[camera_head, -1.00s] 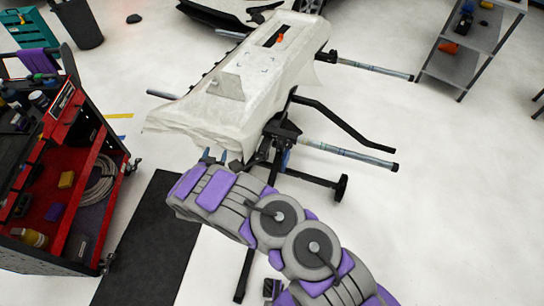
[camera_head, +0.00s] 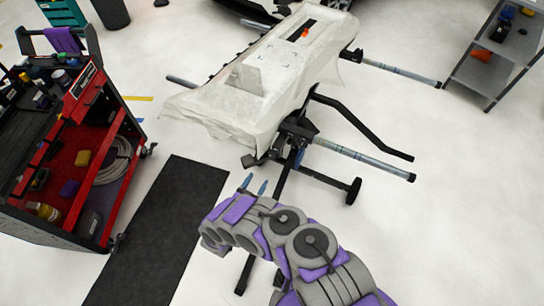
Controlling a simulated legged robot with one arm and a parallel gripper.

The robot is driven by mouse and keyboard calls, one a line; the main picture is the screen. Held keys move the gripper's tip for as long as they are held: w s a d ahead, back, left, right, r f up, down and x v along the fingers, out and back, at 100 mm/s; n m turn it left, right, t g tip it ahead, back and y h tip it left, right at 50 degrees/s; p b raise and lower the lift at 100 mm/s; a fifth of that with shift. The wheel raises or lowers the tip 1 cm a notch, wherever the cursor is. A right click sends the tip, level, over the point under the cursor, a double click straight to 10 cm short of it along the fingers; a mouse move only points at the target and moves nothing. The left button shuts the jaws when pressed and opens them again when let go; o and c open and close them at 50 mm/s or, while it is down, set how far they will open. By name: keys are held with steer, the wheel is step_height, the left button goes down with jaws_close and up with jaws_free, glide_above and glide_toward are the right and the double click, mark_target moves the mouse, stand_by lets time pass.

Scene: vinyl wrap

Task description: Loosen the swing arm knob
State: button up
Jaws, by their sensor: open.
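A black wheeled stand carries a bumper-like part draped in white sheeting (camera_head: 250,85). The stand's black joint and swing arm hardware (camera_head: 296,130) shows under the right front edge of the sheeting. I cannot single out the knob at this size; a small dark fitting (camera_head: 250,160) shows below the front edge of the sheeting. My gripper (camera_head: 254,185) is open and empty, its two bluish fingertips pointing up, in front of and below that fitting and apart from it. My grey and purple arm reaches in from the bottom right.
A red tool cart (camera_head: 75,150) with bottles and a coiled hose stands at left. A black mat (camera_head: 165,230) lies on the floor beside it. A grey shelf (camera_head: 495,60) stands at back right.

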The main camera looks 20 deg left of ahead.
mark_target(272, 156)
steer(key=w, duration=0.4)
steer(key=w+d, duration=0.1)
steer(key=w, duration=0.4)
steer(key=w+b, duration=0.1)
steer(key=w, duration=0.3)
steer(key=shift+w+d, duration=0.3)
steer(key=shift+c, duration=0.2)
steer(key=c, duration=0.7)
steer(key=shift+n, duration=2.1)
steer(key=o, duration=0.7)
steer(key=shift+o, duration=0.2)
steer(key=s+a, duration=0.2)
steer(key=s, duration=1.5)
steer(key=shift+s+p, duration=0.2)
steer(key=shift+p, duration=0.2)
